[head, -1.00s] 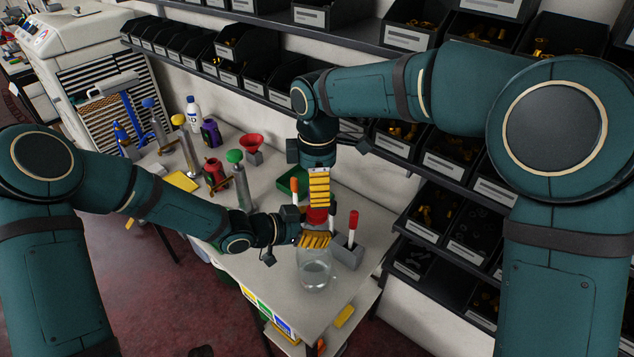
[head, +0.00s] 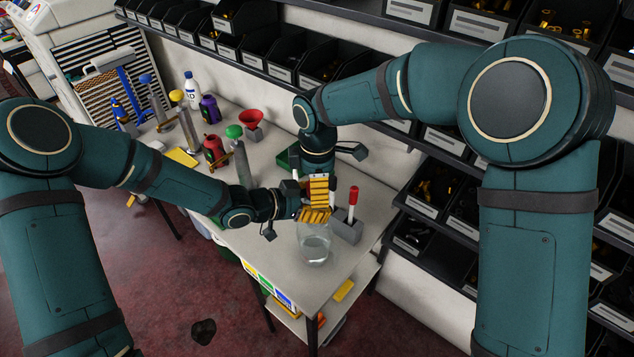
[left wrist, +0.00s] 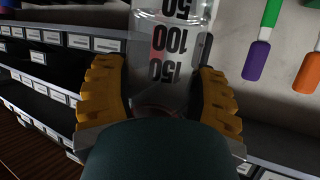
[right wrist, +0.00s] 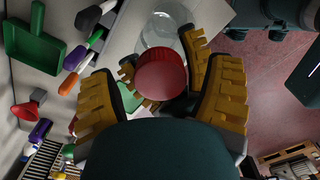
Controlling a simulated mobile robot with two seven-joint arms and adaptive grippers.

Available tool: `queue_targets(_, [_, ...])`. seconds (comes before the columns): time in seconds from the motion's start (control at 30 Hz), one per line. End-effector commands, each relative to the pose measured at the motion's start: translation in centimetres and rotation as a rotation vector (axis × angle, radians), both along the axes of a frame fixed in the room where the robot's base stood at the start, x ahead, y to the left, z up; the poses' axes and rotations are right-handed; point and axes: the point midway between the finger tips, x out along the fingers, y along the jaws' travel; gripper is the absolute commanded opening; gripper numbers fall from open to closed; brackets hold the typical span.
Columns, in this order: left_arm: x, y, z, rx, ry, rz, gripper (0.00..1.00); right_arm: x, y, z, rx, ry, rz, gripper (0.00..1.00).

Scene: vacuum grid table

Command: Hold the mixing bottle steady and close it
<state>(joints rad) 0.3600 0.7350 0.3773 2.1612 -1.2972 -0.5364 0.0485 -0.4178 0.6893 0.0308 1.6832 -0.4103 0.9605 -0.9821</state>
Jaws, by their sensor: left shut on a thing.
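The clear mixing bottle (head: 314,250) stands upright near the table's front right corner. In the left wrist view its marked wall (left wrist: 172,45) is between the yellow fingers. My left gripper (head: 314,215) is shut on its upper part from the side. A red round lid (right wrist: 160,76) is at the top of the bottle in the right wrist view; I cannot tell how it is seated. My right gripper (right wrist: 160,85) points down over the lid. Its fingers are apart on both sides, with a gap showing beside the lid. In the head view the fingers hide the lid.
A grey holder (head: 346,228) with a red-capped stick stands close right of the bottle. A green dustpan (right wrist: 38,45), a red funnel (head: 251,120) and several bottles stand farther back. Shelves with black bins line the wall on the right.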

Motion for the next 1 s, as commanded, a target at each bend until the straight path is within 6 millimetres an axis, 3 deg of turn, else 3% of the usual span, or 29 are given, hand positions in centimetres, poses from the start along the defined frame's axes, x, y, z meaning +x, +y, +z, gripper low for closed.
queue_targets(0.03, [0.01,-0.01,0.03,-0.001,0.0,0.0,0.0,0.01,0.0,0.02,0.0,0.0,0.0,0.59])
queue_targets(0.2, [0.01,-0.01,0.03,-0.001,0.0,0.0,0.0,0.01,0.0,0.04,0.0,0.0,0.0,0.05])
queue_targets(0.4, [0.01,-0.01,0.03,-0.001,0.0,0.0,0.0,0.01,0.01,0.05,0.0,-0.001,-0.015,0.05])
queue_targets(0.7, [0.01,-0.01,0.04,-0.001,0.0,0.0,0.0,0.01,0.01,0.04,0.001,0.0,-0.263,0.05])
queue_targets(0.97, [0.0,-0.03,0.03,-0.001,0.0,0.0,0.0,0.02,0.0,0.03,0.001,0.0,-0.269,0.05])
queue_targets(1.0, [0.0,-0.03,0.03,0.0,-0.001,0.0,0.0,0.02,0.0,0.03,0.001,0.0,-0.269,0.61])
